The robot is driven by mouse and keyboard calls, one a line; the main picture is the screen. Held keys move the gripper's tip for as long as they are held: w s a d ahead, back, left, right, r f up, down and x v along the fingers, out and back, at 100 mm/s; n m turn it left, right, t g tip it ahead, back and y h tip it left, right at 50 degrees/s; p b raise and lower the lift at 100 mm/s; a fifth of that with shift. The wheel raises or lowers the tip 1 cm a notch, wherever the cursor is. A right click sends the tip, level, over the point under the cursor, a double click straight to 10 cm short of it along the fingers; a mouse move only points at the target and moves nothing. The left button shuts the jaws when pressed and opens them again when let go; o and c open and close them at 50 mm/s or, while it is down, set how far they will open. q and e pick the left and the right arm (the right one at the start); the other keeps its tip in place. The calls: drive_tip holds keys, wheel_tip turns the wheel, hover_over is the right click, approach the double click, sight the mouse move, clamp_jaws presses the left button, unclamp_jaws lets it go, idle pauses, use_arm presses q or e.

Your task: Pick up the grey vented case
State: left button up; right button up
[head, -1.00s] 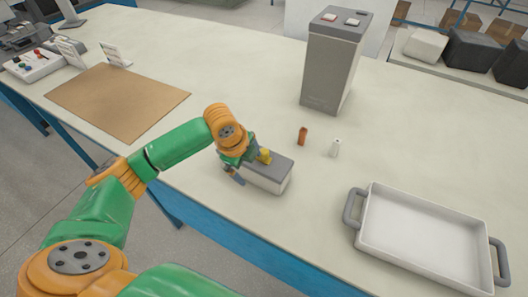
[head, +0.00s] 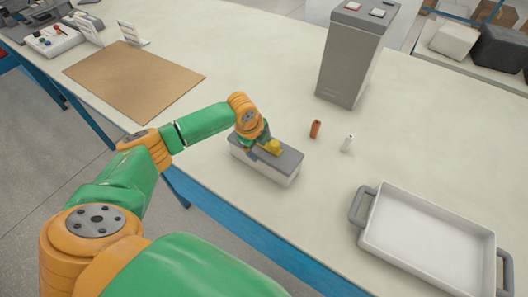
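A long low case (head: 263,170) with pale sides and a grey lid stands on the table in front of me. A yellow piece (head: 274,147) shows on top of its lid. My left gripper (head: 264,148) is at the lid from above, beside the yellow piece. Its fingers are small and partly hidden by the wrist, so I cannot tell whether they are open or shut. A tall grey case (head: 355,60) with one red and one white top piece stands farther back. I cannot make out vents on either case. My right gripper is not in view.
An orange cylinder (head: 315,128) and a small white one (head: 347,143) stand right of the low case. A white tray (head: 368,232) with grey handles is at the front right. A brown board (head: 135,80) lies at left. The table between is clear.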

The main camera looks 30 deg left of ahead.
use_arm(q)
drive_tip(key=shift+s, duration=0.1)
clamp_jaws()
